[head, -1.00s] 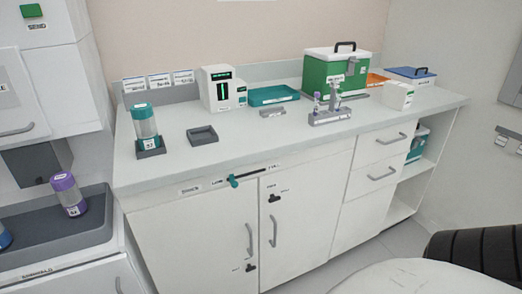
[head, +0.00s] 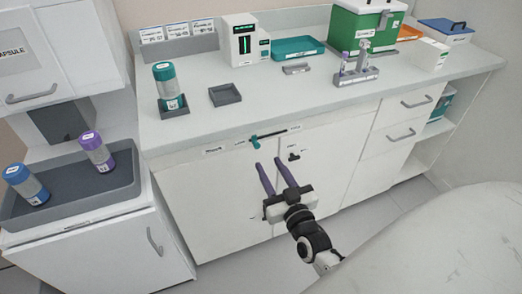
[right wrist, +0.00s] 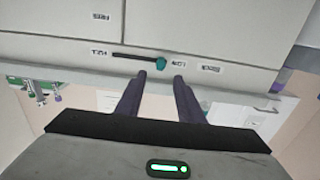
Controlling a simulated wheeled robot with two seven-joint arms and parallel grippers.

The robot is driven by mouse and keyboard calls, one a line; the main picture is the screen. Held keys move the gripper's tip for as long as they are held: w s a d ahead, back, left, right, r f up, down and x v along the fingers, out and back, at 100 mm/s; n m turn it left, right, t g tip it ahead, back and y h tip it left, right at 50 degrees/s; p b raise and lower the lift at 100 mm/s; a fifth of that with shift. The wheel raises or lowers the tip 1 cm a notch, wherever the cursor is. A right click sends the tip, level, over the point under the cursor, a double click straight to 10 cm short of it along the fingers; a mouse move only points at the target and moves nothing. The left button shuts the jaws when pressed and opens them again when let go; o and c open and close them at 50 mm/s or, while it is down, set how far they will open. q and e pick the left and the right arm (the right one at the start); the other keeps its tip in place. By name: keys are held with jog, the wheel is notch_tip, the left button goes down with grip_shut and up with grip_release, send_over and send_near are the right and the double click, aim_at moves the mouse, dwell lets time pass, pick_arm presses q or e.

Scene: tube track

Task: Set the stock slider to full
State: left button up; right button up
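The stock slider is a teal knob (head: 255,142) on a dark horizontal track (head: 275,133) along the cabinet front, just below the counter edge. The knob is at the track's left end, beside the LOW label (head: 239,143); the FULL label (head: 295,126) is at the right end. The right wrist view is upside down and also shows the knob (right wrist: 161,64) and FULL label (right wrist: 98,53). My right gripper (head: 269,161) is open and empty, its purple fingers pointing at the cabinet just below the slider. In the wrist view the knob appears beyond and between the fingertips (right wrist: 160,75). My left gripper is not in view.
The counter (head: 200,125) above holds a teal-capped jar (head: 167,85), a small grey tray (head: 225,95) and a tube rack (head: 356,77). A grey tray with two jars (head: 70,190) stands at left.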

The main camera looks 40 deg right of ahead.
aim_at(258, 146)
jog(key=b+x, duration=0.2)
jog(key=x, duration=0.4)
jog(key=shift+w+f, duration=0.1)
jog(key=shift+f, duration=0.1)
jog(key=shift+w+d+r+b, duration=0.1)
jog(key=shift+w+b, duration=0.3)
jog(key=shift+w, duration=0.2)
grip_shut()
